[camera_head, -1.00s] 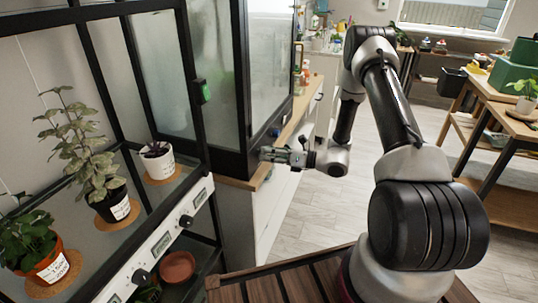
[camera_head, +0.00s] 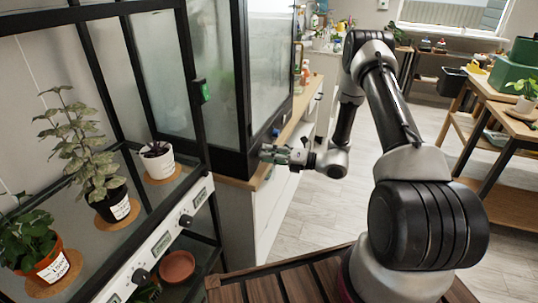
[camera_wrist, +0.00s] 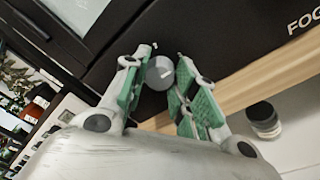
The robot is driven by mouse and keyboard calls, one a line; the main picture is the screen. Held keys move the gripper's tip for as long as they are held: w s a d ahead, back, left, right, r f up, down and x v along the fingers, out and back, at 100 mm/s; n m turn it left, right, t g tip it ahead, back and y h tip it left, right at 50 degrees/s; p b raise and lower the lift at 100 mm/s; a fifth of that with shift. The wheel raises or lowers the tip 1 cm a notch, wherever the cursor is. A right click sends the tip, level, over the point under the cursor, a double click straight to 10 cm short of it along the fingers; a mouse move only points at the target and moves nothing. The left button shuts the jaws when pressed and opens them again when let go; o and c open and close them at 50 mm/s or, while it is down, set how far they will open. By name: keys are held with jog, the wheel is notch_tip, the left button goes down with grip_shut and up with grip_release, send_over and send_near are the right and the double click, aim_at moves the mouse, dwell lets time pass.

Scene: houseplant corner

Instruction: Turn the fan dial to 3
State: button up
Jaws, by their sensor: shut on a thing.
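A round grey dial (camera_wrist: 160,73) with a pale pointer mark sits on the black base panel (camera_wrist: 215,35) of the glass cabinet. Its own label and scale numbers are not visible, so I cannot read its setting. My gripper (camera_wrist: 163,85) is shut on this dial, with one green-padded finger on each side. In the head view my gripper (camera_head: 266,153) is at the cabinet's lower front and hides the dial. The lettering "FOG" (camera_wrist: 305,22) is partly visible on the panel to the right.
A blue knob (camera_head: 275,132) is on the panel just beyond my gripper. A wooden counter edge (camera_head: 260,177) runs below the panel. At left, a plant shelf carries potted plants and a white strip with dark dials (camera_head: 186,220).

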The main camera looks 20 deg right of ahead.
jog(key=shift+d, duration=0.1)
jog(key=o, duration=1.1)
jog(key=shift+c, duration=0.2)
jog(key=v, duration=1.2)
